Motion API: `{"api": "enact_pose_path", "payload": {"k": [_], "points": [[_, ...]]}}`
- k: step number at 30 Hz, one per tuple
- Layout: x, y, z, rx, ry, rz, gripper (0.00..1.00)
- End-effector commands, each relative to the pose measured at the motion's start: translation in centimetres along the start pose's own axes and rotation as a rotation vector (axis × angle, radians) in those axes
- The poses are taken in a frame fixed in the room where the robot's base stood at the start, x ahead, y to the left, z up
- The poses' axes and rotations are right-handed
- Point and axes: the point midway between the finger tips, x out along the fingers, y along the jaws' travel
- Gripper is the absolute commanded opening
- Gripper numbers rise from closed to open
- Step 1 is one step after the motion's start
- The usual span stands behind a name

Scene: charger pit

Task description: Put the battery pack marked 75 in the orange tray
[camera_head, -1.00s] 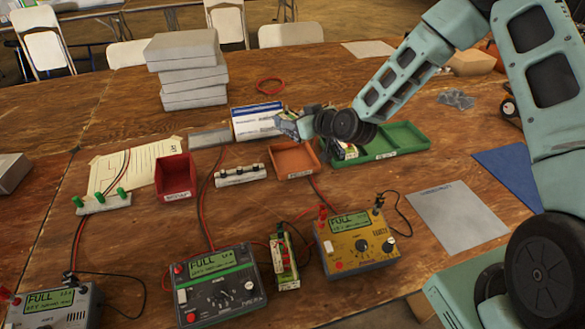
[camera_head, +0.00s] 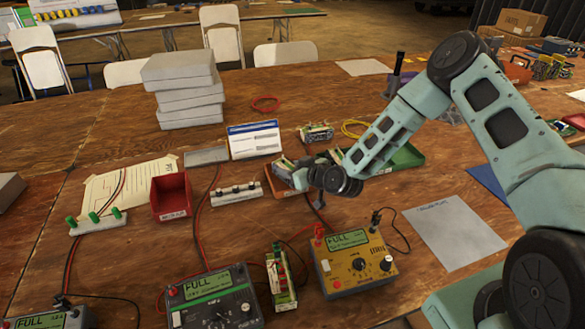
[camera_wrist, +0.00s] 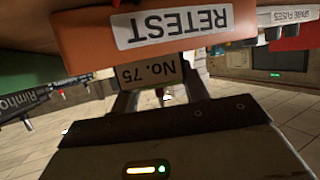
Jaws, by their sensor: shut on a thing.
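The battery pack marked No. 75 (camera_wrist: 152,72) is between my gripper's fingers (camera_wrist: 160,92) in the wrist view, its label upside down. My gripper (camera_head: 294,176) is shut on it, low at the orange tray (camera_head: 272,188) in the head view. The orange tray (camera_wrist: 90,45) also fills the top of the wrist view, with a RETEST label close to the pack. My gripper and wrist hide much of the tray in the head view. I cannot tell whether the pack touches the tray floor.
A green tray (camera_head: 405,158) lies right of the orange one, partly behind my arm. Another pack (camera_head: 317,132) stands behind the trays. A red bin (camera_head: 171,196), a white fuse strip (camera_head: 236,193), a yellow meter (camera_head: 354,266) and a pack in a charger (camera_head: 280,278) stand nearby.

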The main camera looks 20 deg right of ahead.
Motion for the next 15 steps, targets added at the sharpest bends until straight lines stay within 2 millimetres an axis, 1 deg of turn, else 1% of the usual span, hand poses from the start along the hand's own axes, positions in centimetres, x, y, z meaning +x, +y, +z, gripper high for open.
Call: {"api": "enact_pose_path", "payload": {"k": [6,11,12,13,14,15], "points": [[0.05,0.03,-0.19,-0.002,0.005,0.001,0.00],[0.22,0.00,0.21,-0.002,0.005,0.000,0.00],[0.14,0.01,0.24,-0.001,0.001,0.000,0.56],[0.13,0.01,0.23,-0.001,0.001,0.000,0.65],[0.13,0.01,0.22,-0.001,0.001,0.000,0.67],[0.13,0.01,0.22,-0.001,0.001,0.000,0.67]]}}
